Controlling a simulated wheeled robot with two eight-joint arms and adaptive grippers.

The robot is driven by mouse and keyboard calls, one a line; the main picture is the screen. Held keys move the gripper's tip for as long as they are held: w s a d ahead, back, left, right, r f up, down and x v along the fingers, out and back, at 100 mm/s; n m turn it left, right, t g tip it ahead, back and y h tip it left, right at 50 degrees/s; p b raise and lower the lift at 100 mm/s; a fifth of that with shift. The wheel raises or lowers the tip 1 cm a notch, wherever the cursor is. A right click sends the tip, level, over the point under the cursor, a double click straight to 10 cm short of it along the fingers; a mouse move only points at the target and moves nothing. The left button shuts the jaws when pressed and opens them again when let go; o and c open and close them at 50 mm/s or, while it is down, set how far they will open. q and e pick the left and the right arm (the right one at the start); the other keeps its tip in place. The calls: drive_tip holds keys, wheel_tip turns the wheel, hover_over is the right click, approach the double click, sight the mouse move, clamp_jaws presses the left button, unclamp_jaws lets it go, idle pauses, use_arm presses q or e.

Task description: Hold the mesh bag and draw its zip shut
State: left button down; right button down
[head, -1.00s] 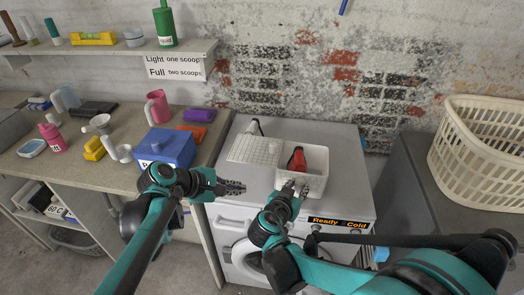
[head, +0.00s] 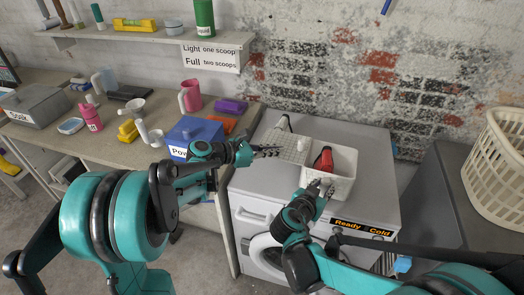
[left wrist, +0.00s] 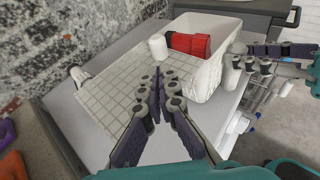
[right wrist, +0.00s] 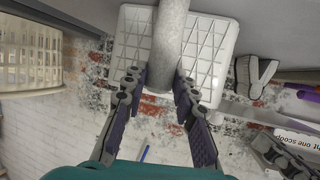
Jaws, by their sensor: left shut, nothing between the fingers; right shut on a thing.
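The white mesh bag (head: 292,147), with a square grid, lies flat on the washing machine; it fills the middle of the left wrist view (left wrist: 118,78). A white stub (left wrist: 158,48) stands at its edge beside the white bin. I cannot make out the zip clearly. My left gripper (head: 273,151) is shut and empty over the bag's left part; its fingertips (left wrist: 157,85) appear above the grid. My right gripper (head: 322,186) is at the bin's front. In the right wrist view it (right wrist: 158,92) is shut on a grey rod (right wrist: 168,45) before a white ribbed panel (right wrist: 125,50); what the rod belongs to is unclear.
The white bin (head: 345,186) holds a red and black object (head: 323,160), right of the bag. A blue box (head: 192,133) and several small things stand on the counter to the left. A pale laundry basket (head: 497,165) stands at the right. The machine's rear right top is clear.

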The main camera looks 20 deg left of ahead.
sight(298, 146)
use_arm(q)
drive_tip(key=shift+r+x, duration=0.2)
drive_tip(key=shift+x, duration=0.65)
drive_tip(key=shift+r+x, duration=0.2)
drive_tip(key=shift+x, duration=0.7)
drive_tip(key=shift+r+x, duration=0.15)
drive_tip(key=shift+x, duration=0.7)
drive_tip(key=shift+w+d, duration=0.1)
drive_tip(key=shift+d, duration=0.05)
drive_tip(key=d, duration=1.3)
drive_tip(key=shift+s, duration=0.25)
